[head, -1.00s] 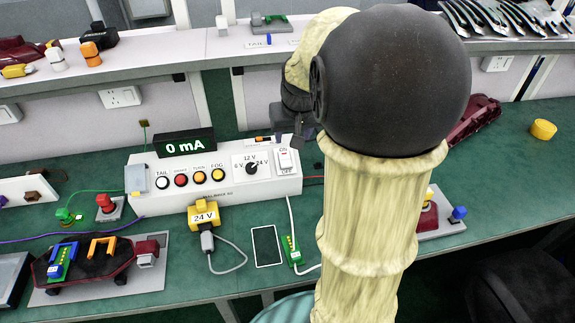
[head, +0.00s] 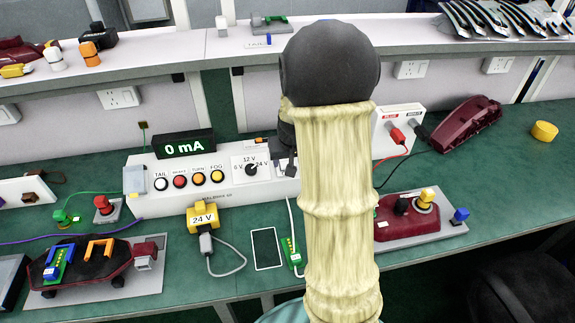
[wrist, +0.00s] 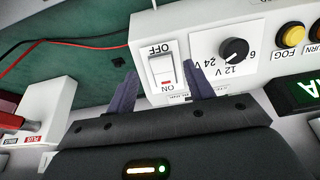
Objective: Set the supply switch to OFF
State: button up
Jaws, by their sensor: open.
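The supply switch (wrist: 164,70) is a white rocker on the white supply box (head: 228,188), with OFF above and ON below in the wrist view. A red line shows near its ON end; I cannot tell which way the rocker is tilted. My gripper (wrist: 160,78) is open and empty, its dark fingertips appearing on either side of the switch. Whether they touch it is unclear. In the head view my arm hides the switch, and only part of my gripper (head: 286,150) shows at the box's right end.
A selector knob (wrist: 234,50) sits beside the switch. Coloured buttons (head: 198,178) and a 0 mA display (head: 184,146) are further left. A plug box (head: 398,122) with red and black leads stands to the right. A phone-like dark panel (head: 266,248) lies in front.

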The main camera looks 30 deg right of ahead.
aim_at(285, 161)
jog(key=shift+x, duration=1.8)
jog(key=shift+c, duration=0.4)
jog(key=c, duration=0.9)
jog(key=t+b, duration=0.1)
jog(key=b, duration=0.2)
jog(key=shift+s+f, duration=0.1)
jog(key=shift+f, duration=0.3)
jog(key=t+b, duration=0.1)
jog(key=b, duration=0.3)
jog(key=shift+s+f+h+b, duration=0.1)
jog(key=shift+f+h+b, duration=0.05)
jog(key=shift+h+b, duration=0.15)
jog(key=shift+a+t, duration=0.1)
jog(key=shift+t, duration=0.2)
jog(key=o, duration=1)
jog(key=shift+r, duration=0.2)
